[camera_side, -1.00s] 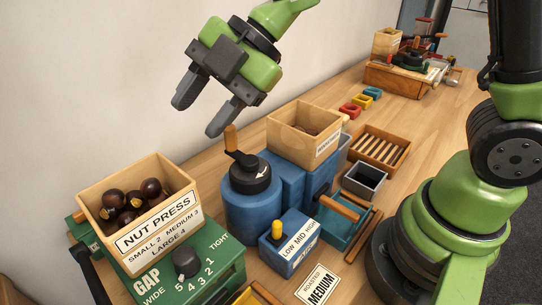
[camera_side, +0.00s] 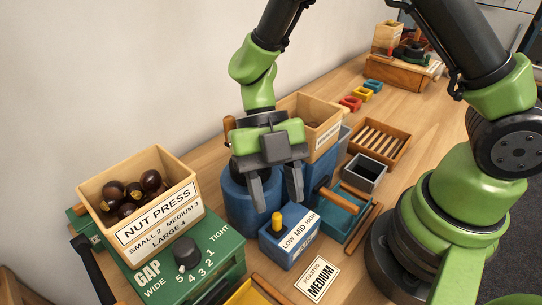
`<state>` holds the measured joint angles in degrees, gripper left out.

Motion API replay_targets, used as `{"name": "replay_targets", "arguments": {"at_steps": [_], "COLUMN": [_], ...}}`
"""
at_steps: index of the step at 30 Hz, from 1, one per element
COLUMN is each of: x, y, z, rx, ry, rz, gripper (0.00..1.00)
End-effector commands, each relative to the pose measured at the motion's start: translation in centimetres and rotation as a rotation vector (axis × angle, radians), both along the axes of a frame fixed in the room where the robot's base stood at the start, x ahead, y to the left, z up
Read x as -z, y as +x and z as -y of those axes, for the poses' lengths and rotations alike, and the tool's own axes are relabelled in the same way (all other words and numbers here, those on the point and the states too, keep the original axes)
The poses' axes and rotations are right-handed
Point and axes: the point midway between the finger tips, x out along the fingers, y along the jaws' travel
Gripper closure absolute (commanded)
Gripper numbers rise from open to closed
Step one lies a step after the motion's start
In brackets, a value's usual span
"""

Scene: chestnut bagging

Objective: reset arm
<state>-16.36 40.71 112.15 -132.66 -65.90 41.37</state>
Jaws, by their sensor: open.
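My gripper (camera_side: 278,192) is open and empty, its two grey fingers pointing down. It hangs in front of the blue roaster (camera_side: 236,205) and above the small blue box with the yellow knob (camera_side: 277,224). The gripper hides much of the roaster's top. Whether the fingers touch the roaster cannot be told. My arm reaches over from the upper right.
The nut press (camera_side: 160,275) stands at the left, with chestnuts (camera_side: 132,192) in its wooden hopper (camera_side: 168,205). A wooden bin (camera_side: 325,128), a grey tray (camera_side: 364,170) and a slatted tray (camera_side: 380,143) lie right of the roaster. A "MEDIUM" card (camera_side: 318,279) lies in front.

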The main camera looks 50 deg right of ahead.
Motion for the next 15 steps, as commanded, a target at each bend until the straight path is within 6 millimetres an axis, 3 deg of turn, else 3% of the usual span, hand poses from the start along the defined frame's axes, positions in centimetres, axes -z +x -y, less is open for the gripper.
{"name": "replay_targets", "arguments": {"at_steps": [4,10,15], "x": [-0.01,-0.02,-0.04], "y": [0.0,0.01,0.01], "z": [0.0,-0.01,-0.01], "rx": [0.001,0.001,0.001], "ry": [0.001,0.001,0.001], "rz": [0.0,0.0,0.0], "gripper": [0.55,0.99,1.0]}}
